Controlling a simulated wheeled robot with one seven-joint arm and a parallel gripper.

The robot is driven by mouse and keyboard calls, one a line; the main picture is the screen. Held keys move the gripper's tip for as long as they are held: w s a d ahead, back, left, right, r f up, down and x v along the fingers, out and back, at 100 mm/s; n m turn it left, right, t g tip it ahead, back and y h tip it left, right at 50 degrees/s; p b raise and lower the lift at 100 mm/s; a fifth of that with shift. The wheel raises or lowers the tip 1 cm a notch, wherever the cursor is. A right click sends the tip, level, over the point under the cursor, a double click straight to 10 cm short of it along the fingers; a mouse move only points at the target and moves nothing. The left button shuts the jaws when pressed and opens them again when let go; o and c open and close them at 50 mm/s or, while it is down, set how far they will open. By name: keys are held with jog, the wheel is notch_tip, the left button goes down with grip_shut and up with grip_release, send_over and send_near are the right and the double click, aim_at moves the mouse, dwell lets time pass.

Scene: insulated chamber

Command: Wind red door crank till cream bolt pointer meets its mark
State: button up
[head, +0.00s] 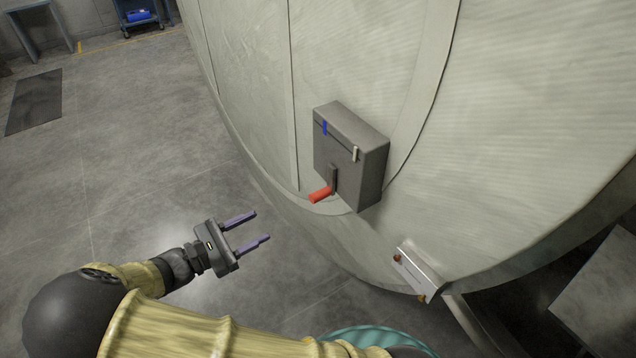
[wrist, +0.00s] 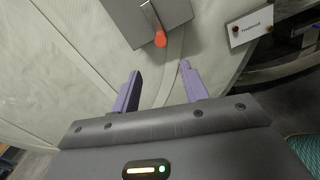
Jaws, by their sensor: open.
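The red crank handle (head: 321,195) sticks out from a dark crank arm (head: 333,178) on the front of a grey box (head: 362,180) on the chamber wall. The cream pointer (head: 355,154) is near the right end of a slot on the box; a blue mark (head: 324,128) is near the left end, apart from it. My gripper (head: 262,226) is open and empty, left of and below the handle, apart from it. In the wrist view the red handle (wrist: 160,39) shows beyond the open fingertips (wrist: 162,70), with the crank arm pointing up from it.
The large pale curved chamber wall (head: 250,90) fills the middle and right. A small white sign plate (head: 418,270) sticks out low on the right, below the box. Open grey floor (head: 140,150) lies to the left. A blue cart (head: 138,18) stands far back.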

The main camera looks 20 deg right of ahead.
aim_at(311, 200)
jog(key=shift+d+f, duration=0.1)
jog(key=shift+d, duration=0.05)
jog(key=p+x, duration=0.3)
jog(key=x, duration=1.4)
jog(key=shift+w+d, duration=0.1)
jog(key=shift+w, duration=0.05)
grip_shut()
